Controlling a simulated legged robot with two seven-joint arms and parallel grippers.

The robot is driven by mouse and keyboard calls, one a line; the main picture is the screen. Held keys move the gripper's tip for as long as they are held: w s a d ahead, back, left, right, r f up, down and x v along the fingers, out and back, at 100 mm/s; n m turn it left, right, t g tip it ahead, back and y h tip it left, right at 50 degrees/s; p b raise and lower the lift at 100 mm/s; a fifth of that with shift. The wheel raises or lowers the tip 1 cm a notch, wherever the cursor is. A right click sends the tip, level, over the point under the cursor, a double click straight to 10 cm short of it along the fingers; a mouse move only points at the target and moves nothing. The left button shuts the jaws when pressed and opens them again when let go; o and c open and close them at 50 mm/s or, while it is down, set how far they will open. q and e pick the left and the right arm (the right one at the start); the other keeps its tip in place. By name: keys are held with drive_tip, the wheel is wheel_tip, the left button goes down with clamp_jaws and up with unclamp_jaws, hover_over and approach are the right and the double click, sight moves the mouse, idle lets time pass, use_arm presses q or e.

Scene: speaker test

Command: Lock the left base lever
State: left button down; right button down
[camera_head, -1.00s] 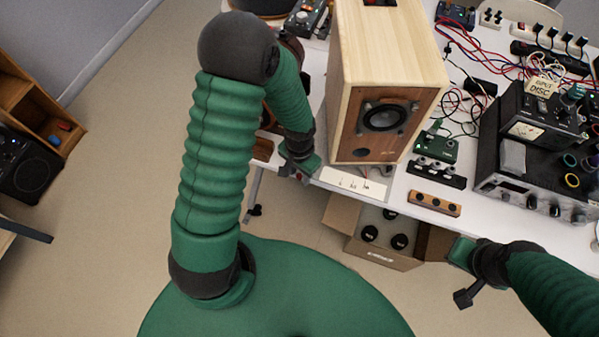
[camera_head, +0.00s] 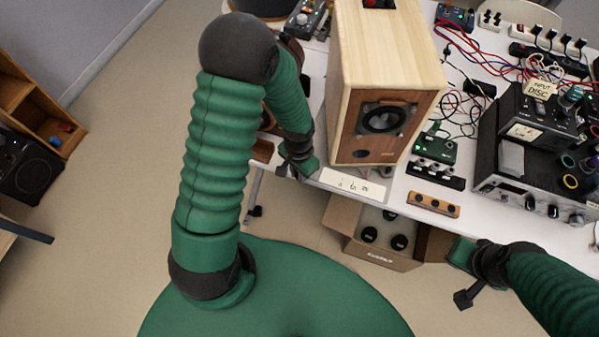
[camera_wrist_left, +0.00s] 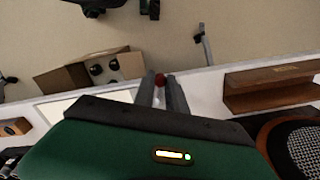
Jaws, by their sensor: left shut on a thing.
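My left gripper (camera_head: 304,174) is at the table's front edge, just left of a white panel (camera_head: 352,184) with small dark marks, below the speaker. In the left wrist view its two grey fingers (camera_wrist_left: 161,88) are shut on a small red knob (camera_wrist_left: 160,79) at the edge of the white tabletop. The knob looks like a lever end, but the rest of it is hidden. The wooden speaker (camera_head: 385,65) stands upright on the table.
An open cardboard box (camera_head: 383,258) with round dark items stands on the floor under the front edge. A wooden strip with knobs (camera_head: 434,204) and black equipment (camera_head: 525,150) with cables crowd the right side of the table.

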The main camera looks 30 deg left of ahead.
use_arm(q)
drive_tip(key=m+p, duration=0.1)
drive_tip(key=m, duration=0.1)
drive_tip(key=a+m+p, duration=0.1)
drive_tip(key=m+p, duration=0.1)
drive_tip(key=w+a+m+p, duration=0.1)
drive_tip(key=m, duration=0.1)
drive_tip(key=shift+a+r+m+p, duration=0.2)
drive_tip(key=shift+m+p, duration=0.1)
drive_tip(key=shift+p, duration=0.1)
drive_tip(key=m+p, duration=0.1)
drive_tip(key=w+m+p, duration=0.1)
drive_tip(key=m, duration=0.1)
drive_tip(key=shift+w+a, duration=0.1)
drive_tip(key=shift+a, duration=0.3)
drive_tip(key=shift+w+a+f+m+p, duration=0.15)
drive_tip(key=shift+w+m+p, duration=0.15)
drive_tip(key=shift+m+p, duration=0.45)
drive_tip(key=shift+w+a+m+p, duration=0.1)
drive_tip(key=shift+w+m+p, duration=0.25)
drive_tip(key=shift+m, duration=0.8)
drive_tip(key=c, duration=1.4)
unclamp_jaws()
drive_tip(key=shift+o, duration=0.2)
wheel_tip(320, 180, up, 17)
drive_tip(key=p, duration=0.1)
drive_tip(key=shift+f+p, duration=0.2)
drive_tip(key=shift+p, duration=0.1)
